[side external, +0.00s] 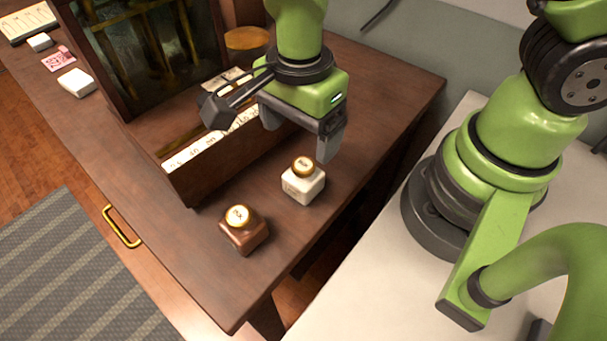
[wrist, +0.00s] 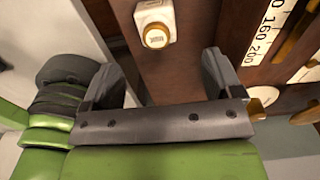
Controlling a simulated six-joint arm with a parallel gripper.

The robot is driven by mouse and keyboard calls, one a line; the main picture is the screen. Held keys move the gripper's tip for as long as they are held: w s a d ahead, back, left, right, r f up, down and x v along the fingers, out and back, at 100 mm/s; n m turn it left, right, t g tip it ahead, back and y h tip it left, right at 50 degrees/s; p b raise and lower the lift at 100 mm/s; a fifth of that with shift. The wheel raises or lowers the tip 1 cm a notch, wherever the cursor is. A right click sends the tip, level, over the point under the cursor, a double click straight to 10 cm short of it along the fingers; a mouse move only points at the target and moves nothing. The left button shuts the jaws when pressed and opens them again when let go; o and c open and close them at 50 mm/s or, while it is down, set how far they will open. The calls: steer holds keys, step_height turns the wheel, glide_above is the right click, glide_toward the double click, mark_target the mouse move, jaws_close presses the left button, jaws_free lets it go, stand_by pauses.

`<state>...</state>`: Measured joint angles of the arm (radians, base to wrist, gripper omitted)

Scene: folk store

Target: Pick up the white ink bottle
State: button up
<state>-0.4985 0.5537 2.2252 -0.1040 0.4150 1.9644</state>
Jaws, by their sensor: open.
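The white ink bottle (side external: 303,185) stands upright on the dark wooden table, with a round gold cap on top. In the wrist view the white ink bottle (wrist: 154,22) shows near the top middle, beyond the fingertips. My gripper (side external: 298,140) is above the table, behind the bottle in the side view, with its fingers spread and nothing between them. In the wrist view my gripper (wrist: 160,75) has its two fingers wide apart, and the bottle lies ahead of the gap between them.
A brown ink bottle (side external: 243,231) with a gold cap stands near the white one. A wooden box (side external: 215,165) with a white numbered scale (side external: 205,145) is close on the left. The wooden table (side external: 385,110) is clear on the right, up to its edge.

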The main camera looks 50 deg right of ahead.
mark_target(304, 164)
steer(key=f, duration=1)
steer(key=shift+s, duration=0.25)
steer(key=shift+c, duration=0.2)
steer(key=c, duration=1)
